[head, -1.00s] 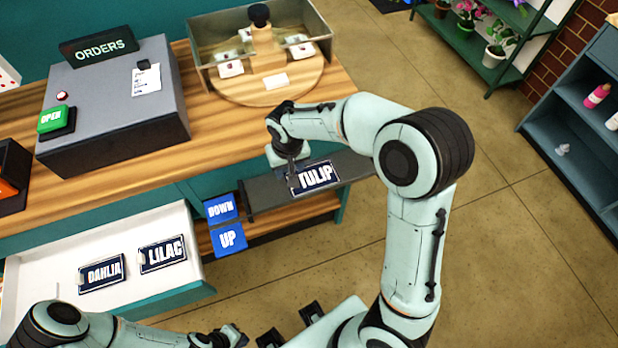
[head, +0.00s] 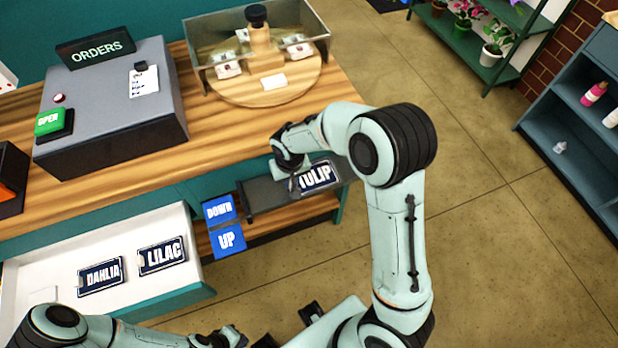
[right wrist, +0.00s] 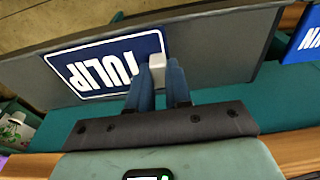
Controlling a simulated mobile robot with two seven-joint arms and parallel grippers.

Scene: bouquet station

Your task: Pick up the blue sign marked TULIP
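The TULIP sign (head: 319,176), dark blue with white letters, is at a grey shelf at the counter's front. My right gripper (head: 293,178) covers its left end in the head view. In the right wrist view the sign (right wrist: 103,68) appears upside down, and a small pale tab (right wrist: 157,70) at its end sits between the fingertips of my right gripper (right wrist: 160,75). The fingers are close together and appear shut on the tab. Whether the sign is clear of the shelf is hard to tell. My left gripper (head: 232,338) is low at the bottom edge, its fingers unclear.
A white drawer (head: 60,250) holds the DAHLIA (head: 101,275) and LILAC (head: 162,255) signs. A round wooden stand (head: 290,97) is on the counter. Open floor lies to the right.

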